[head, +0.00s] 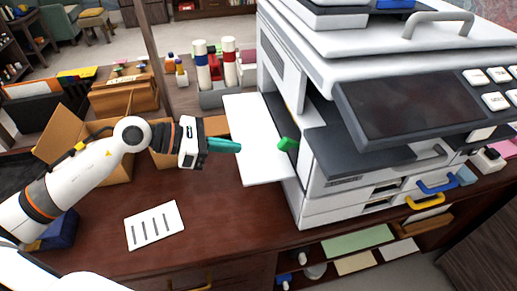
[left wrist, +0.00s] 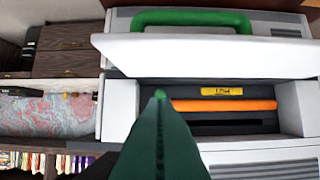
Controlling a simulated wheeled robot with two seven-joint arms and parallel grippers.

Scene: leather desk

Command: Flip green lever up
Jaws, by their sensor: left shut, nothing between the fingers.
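The green lever (head: 288,144) is a short stub at the open left side of the white printer (head: 300,200), next to a white panel (head: 258,150) that stands open. My left gripper (head: 226,146) has teal fingers, closed together and empty. It points right at the lever, in front of the panel, with a gap between. In the left wrist view the closed fingers (left wrist: 160,110) point into the printer's open bay. A small green bit (left wrist: 160,93) shows just at their tips, probably the lever, mostly hidden. My right gripper is not in view.
In the wrist view, a green handle (left wrist: 190,18) sits above the panel, and an orange strip (left wrist: 224,105) and yellow label (left wrist: 221,91) are in the bay. Bottles (head: 215,65) stand behind the panel. A paper sheet (head: 154,225) lies on the desk (head: 220,220); the desk front is clear.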

